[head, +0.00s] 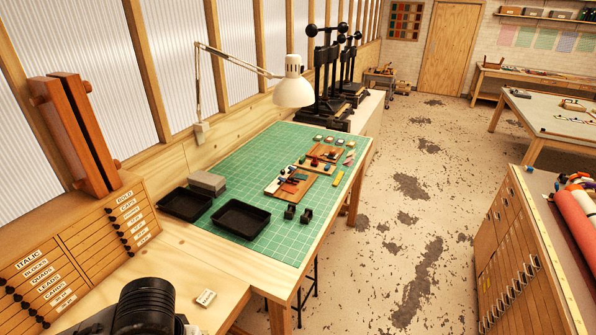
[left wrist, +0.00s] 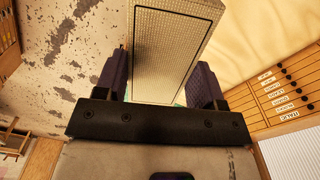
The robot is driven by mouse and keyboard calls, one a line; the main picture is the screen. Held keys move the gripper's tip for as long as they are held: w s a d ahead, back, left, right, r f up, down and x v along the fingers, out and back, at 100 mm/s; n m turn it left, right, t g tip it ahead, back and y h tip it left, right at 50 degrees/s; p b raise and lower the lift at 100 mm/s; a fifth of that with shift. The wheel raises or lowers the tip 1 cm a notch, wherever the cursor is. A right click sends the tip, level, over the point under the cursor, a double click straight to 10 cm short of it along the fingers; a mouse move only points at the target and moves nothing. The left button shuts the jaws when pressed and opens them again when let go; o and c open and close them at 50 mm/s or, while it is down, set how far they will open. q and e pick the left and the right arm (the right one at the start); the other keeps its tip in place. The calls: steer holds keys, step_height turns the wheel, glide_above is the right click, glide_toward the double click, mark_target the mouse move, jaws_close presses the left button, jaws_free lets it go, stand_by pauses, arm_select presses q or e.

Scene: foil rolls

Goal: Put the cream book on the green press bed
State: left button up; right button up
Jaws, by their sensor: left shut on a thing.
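In the left wrist view my left gripper (left wrist: 160,72) is shut on a cream, finely textured block-like thing with a thin black border line, which I take for the cream book (left wrist: 172,45). One dark finger shows on each side of it. The book's top runs out of the picture. In the head view a black rounded part of my arm shows at the bottom edge; the fingers and the book are not seen there. My right gripper is in neither view. I cannot make out a green press bed; black presses (head: 328,75) stand at the far end of the bench.
A green cutting mat (head: 235,175) covers much of the bench, with two black trays (head: 241,218), a grey block (head: 207,183), a lamp (head: 293,92) and small wooden boards (head: 292,183). Labelled drawers (head: 75,262) stand at left. The floor (head: 400,215) right of the bench is open.

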arm_select(q)
steer(key=r+p, duration=0.1)
steer(key=r, duration=0.1)
steer(key=s+r+p, duration=0.1)
steer(key=shift+s+r+p, duration=0.2)
steer(key=shift+r+p, duration=0.2)
steer(key=shift+a, duration=0.1)
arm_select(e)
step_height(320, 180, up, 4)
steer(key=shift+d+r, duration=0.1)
arm_select(q)
steer(key=shift+s, duration=0.1)
